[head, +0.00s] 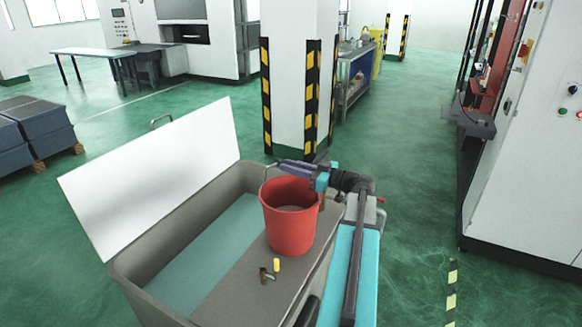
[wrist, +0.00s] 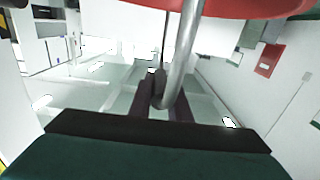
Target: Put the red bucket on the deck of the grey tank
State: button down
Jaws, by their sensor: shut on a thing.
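The red bucket (head: 289,222) is upright over the deck (head: 232,290) of the grey tank (head: 128,287). Its base looks to be on the deck or just above it; I cannot tell which. My gripper (head: 284,166) is above the bucket's rim, reaching in from the right. In the wrist view my gripper (wrist: 160,100) is shut on the bucket's grey metal handle (wrist: 184,50). The bucket's red side (wrist: 235,8) shows along the top edge of that view. The deck under and behind the bucket is hidden.
A brass fitting (head: 264,275) and a small yellow-topped item (head: 277,265) are on the deck, left of the bucket's base. The tank's white lid (head: 150,175) stands open at the left. A striped pillar (head: 291,100) rises behind the tank. Deck toward the front is bare.

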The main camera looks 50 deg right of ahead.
jog(key=c, duration=1.6)
grip_release()
jog(key=shift+c, duration=0.2)
jog(key=shift+s, duration=0.15)
jog(key=b+v, duration=0.2)
jog(key=v, duration=0.9)
jog(key=shift+s, duration=0.35)
jog(key=shift+d+r, duration=0.15)
jog(key=shift+r, duration=0.05)
